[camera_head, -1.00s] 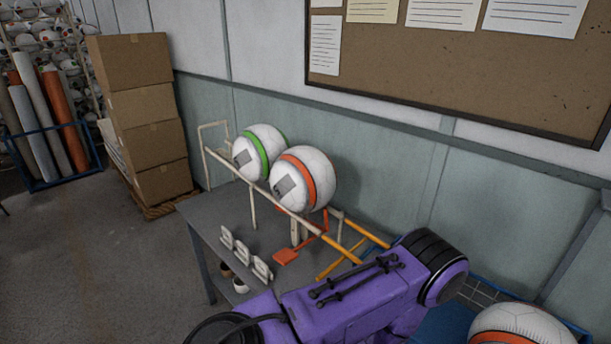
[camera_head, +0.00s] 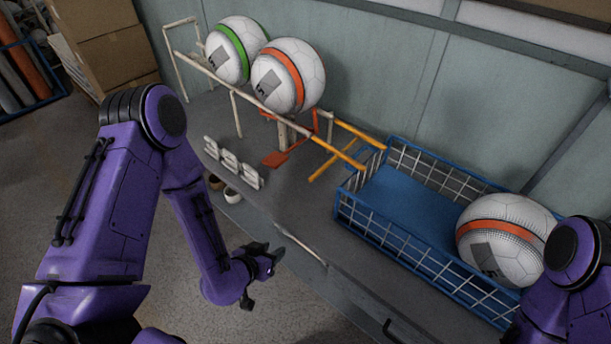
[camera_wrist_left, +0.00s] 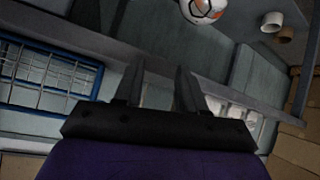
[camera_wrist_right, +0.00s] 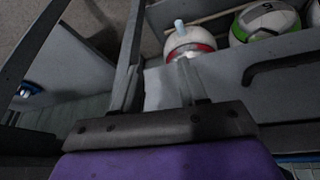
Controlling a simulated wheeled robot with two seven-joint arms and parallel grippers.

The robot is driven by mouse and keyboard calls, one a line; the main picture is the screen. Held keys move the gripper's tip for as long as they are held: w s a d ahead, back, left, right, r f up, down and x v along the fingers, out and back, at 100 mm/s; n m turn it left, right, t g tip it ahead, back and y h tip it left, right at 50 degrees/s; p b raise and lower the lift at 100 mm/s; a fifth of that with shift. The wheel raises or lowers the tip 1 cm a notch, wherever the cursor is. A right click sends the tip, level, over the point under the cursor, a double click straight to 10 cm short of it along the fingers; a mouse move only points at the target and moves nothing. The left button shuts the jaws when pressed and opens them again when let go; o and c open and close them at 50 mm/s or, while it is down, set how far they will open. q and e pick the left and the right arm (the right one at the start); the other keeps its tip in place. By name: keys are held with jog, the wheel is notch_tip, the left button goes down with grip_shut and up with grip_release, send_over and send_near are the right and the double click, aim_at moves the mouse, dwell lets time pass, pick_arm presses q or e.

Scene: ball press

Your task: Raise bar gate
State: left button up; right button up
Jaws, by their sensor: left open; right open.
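In the head view, a ball with an orange stripe (camera_head: 288,76) and a ball with a green stripe (camera_head: 236,50) rest on a sloping pale rail (camera_head: 228,84). An orange lever with a flat paddle (camera_head: 277,158) and orange uprights stand below the rail's lower end; I cannot tell which part is the bar gate. My left gripper (camera_head: 266,272) is open and empty in front of the table, well apart from the rail. Its fingers also show in the left wrist view (camera_wrist_left: 160,85). My right gripper (camera_wrist_right: 157,85) is open and empty in its wrist view; the head view does not show it.
A blue wire basket (camera_head: 352,219) holds another orange-striped ball (camera_head: 505,240) on the right. Cardboard boxes (camera_head: 105,50) stand at the back left.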

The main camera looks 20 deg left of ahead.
pick_arm(q)
jog(key=w+d+r+m+t+h+b, duration=0.1)
jog(key=w+d+r+m+t+h, duration=0.15)
jog(key=w+r, duration=0.3)
jog(key=m+t+h, duration=0.2)
jog(key=m+t, duration=0.2)
send_near(320, 169)
jog(key=x, duration=0.3)
jog(key=p+x, duration=0.1)
jog(key=x, duration=0.5)
jog(key=shift+f+p, duration=0.3)
jog(key=shift+p, duration=0.05)
jog(key=shift+w+d+f, duration=0.1)
jog(key=shift+w+d, duration=0.1)
jog(key=shift+w, duration=0.2)
pick_arm(e)
jog(key=shift+f, duration=0.3)
pick_arm(q)
grip_shut()
